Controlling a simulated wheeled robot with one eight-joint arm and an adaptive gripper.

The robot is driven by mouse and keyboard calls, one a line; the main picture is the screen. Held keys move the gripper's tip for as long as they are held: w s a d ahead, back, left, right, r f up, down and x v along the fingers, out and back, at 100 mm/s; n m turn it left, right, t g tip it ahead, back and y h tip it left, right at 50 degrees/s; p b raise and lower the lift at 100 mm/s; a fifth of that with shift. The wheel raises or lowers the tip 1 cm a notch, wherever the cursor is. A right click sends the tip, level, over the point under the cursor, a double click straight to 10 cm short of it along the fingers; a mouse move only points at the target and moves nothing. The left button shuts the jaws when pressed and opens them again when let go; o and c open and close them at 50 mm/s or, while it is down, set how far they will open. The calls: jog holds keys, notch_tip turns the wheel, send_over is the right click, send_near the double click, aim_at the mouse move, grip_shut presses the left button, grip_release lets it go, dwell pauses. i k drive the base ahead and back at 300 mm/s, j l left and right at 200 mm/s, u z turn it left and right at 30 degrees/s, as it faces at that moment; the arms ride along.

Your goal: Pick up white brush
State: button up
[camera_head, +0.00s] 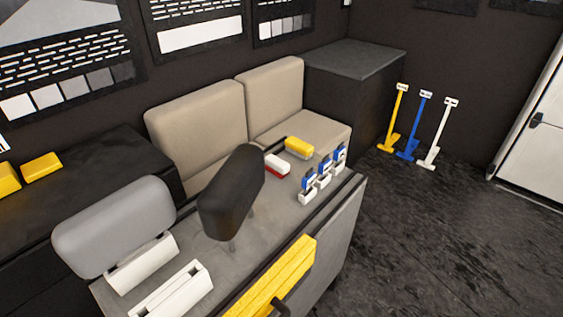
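A white long-handled tool (440,134) with a flat foot stands against the dark back wall at the right, and looks like the white brush. A blue one (415,126) and a yellow one (394,118) of the same shape stand to its left. A small white and red block (277,165) lies on the grey worktable (262,243); I cannot tell whether it is a brush. My gripper is not in view, so its state and place do not show.
A beige seat (197,125) and dark cabinet (355,85) stand behind. The floor (440,235) at right is clear.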

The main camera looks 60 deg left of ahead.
aim_at(276, 165)
jog(key=i+j+u, duration=0.15)
jog(key=i+u, duration=0.6)
jog(key=u, duration=0.15)
jog(key=i+l+u, duration=0.1)
jog(key=i+u, duration=0.35)
jog(key=i+l+u, duration=0.25)
jog(key=u, duration=0.2)
jog(key=i+u, duration=0.25)
jog(key=u, duration=0.2)
jog(key=i+u, duration=0.25)
jog(key=u, duration=0.2)
jog(key=i+l+u, duration=0.15)
jog(key=u, duration=0.3)
jog(key=i+l+u, duration=0.25)
jog(key=u, duration=0.2)
jog(key=i+l, duration=0.05)
